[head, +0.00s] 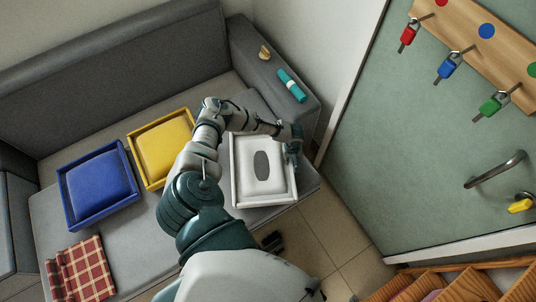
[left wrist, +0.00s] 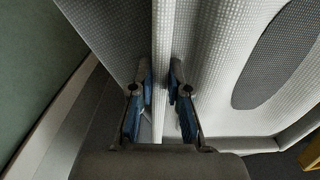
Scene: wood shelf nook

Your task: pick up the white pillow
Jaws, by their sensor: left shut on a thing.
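The white pillow (head: 243,184) has a dark grey oval in its middle and a raised, frame-like white rim. It lies at the front right end of the grey sofa in the head view. My left gripper (head: 293,146) is at the pillow's right side. In the left wrist view the white pillow (left wrist: 215,65) fills the right part. There the two blue-padded fingers of my left gripper (left wrist: 162,88) stand on either side of the upright rim, shut on it. I cannot tell whether the pillow is lifted off the seat. My right gripper is not in view.
A yellow pillow (head: 163,148) and a blue pillow (head: 99,186) lie left on the sofa (head: 130,55). A checked red cloth (head: 82,272) lies at lower left. The armrest holds a teal roll (head: 291,86). A green door (head: 425,150) with padlocks stands right. Tiled floor lies between.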

